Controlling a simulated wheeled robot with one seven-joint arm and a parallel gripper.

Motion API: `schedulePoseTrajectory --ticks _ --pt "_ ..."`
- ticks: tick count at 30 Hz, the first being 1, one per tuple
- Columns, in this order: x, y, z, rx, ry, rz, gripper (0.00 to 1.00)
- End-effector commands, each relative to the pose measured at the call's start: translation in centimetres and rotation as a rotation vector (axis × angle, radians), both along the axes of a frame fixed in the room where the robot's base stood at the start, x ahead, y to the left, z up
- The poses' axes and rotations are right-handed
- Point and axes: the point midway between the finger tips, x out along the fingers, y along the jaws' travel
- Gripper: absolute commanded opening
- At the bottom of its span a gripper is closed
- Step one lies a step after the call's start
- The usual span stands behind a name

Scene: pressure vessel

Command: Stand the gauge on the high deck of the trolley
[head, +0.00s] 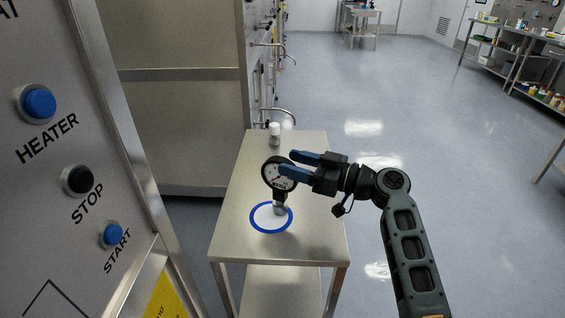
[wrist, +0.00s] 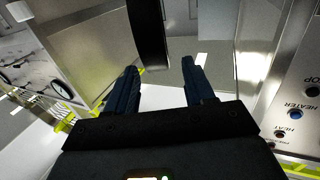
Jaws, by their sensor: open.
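The gauge (head: 278,174) has a round dial with a black rim and a short metal stem. In the head view it is upright, its stem foot over the right rear part of a blue ring with a white middle (head: 271,217). The ring is on the upper deck of the trolley (head: 240,240). My gripper (head: 285,163) is open at the gauge's head, with one blue finger overlapping the dial's right side. In the wrist view a dark curved band (wrist: 150,35), probably the gauge's rim, shows beyond the open fingers (wrist: 162,72). Contact with the fingers cannot be told.
A white-capped bottle (head: 274,132) stands at the deck's far end. A control panel with HEATER, STOP and START buttons (head: 39,103) rises close on the left, beside a large metal cabinet (head: 185,110). The floor (head: 420,140) right of the trolley is clear.

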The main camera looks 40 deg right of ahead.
Motion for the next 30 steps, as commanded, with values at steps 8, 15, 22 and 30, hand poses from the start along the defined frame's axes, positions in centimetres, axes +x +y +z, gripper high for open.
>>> schedulePoseTrajectory --ticks 8,15,22,30 --pt "-5.2 -2.2 -0.2 -0.001 0.001 -0.002 0.53" --pt "-7.3 -3.0 -0.1 0.001 0.0 -0.001 0.53" --pt "-7.5 -3.1 0.0 0.001 0.0 0.001 0.53" --pt "-7.9 -2.4 -1.5 0.008 0.05 -0.02 0.53"
